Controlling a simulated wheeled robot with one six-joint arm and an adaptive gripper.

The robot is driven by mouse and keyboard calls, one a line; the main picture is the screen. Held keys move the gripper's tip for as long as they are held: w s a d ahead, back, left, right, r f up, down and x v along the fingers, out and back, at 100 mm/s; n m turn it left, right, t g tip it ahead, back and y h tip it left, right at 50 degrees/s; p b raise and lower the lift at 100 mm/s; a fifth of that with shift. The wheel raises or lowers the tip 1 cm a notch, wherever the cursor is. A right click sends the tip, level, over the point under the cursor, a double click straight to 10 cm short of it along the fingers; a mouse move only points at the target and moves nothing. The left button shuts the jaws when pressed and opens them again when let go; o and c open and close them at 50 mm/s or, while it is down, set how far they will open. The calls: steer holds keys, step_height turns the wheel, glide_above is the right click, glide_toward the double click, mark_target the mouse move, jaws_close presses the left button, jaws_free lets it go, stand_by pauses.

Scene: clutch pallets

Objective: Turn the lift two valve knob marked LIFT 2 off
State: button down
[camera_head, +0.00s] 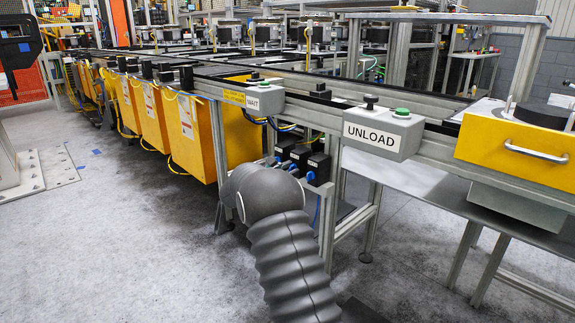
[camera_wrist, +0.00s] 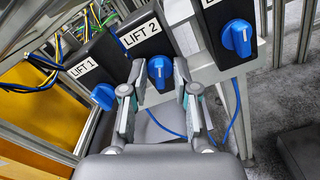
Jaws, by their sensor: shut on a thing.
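The LIFT 2 valve knob (camera_wrist: 160,74) is a blue knob on a black box (camera_wrist: 143,40) with a white LIFT 2 label. Its grip bar looks near upright in the wrist view. My gripper (camera_wrist: 159,68) has one finger on each side of this knob and is shut on it. In the head view the three black valve boxes (camera_head: 299,157) hang under the conveyor rail, past my grey arm.
The LIFT 1 knob (camera_wrist: 103,96) sits close left of my fingers, and another blue knob (camera_wrist: 237,38) sits to the right. Blue hoses (camera_wrist: 229,115) hang below. The UNLOAD box (camera_head: 384,133) and WAIT box (camera_head: 265,98) are on the rail. Yellow bins (camera_head: 190,130) stand at left.

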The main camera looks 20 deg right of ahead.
steer(key=n+p, duration=0.1)
steer(key=n, duration=0.4)
steer(key=shift+f, duration=0.25)
stand_by(0.5)
steer(key=c, duration=1.2)
jaws_free()
steer(key=shift+s+d, duration=0.1)
steer(key=shift+c, duration=0.2)
steer(key=v, duration=1.2)
